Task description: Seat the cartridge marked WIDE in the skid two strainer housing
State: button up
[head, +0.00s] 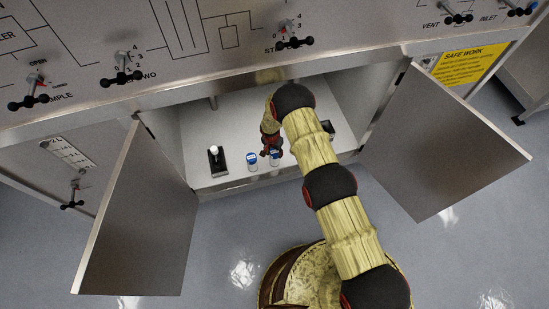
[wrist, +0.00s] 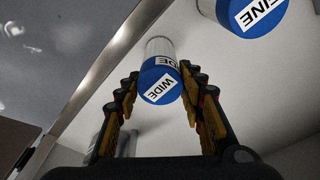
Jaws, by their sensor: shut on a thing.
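The WIDE cartridge (wrist: 161,78) has a blue cap with white WIDE labels and a pale body. In the wrist view my gripper (wrist: 160,74) has one finger on each side of its cap and is shut on it. In the head view my gripper (head: 271,146) is inside the open cabinet, with the blue of this cartridge (head: 275,158) just below it. I cannot tell whether it touches the shelf. The FINE cartridge (wrist: 251,14) stands apart to the right in the wrist view, and left of my gripper in the head view (head: 251,161). No strainer housing is clearly identifiable.
A black base with a white-topped post (head: 216,158) stands at the shelf's left. A dark object (head: 327,129) is at its right, partly behind my arm. The left door (head: 140,220) and right door (head: 440,145) hang open. The panel (head: 200,60) with several valve handles overhangs the cabinet.

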grip_shut()
jog(key=shift+r+p, duration=0.3)
jog(key=shift+r, duration=0.1)
notch_tip(320, 180, up, 2)
jog(key=shift+w+r+p, duration=0.1)
jog(key=shift+r+p, duration=0.05)
jog(key=shift+p, duration=0.6)
jog(key=s+d+r+p, duration=0.2)
jog(key=s+d+r, duration=0.2)
jog(key=s+r, duration=0.6)
jog(key=s, duration=0.3)
jog(key=shift+s, duration=0.25)
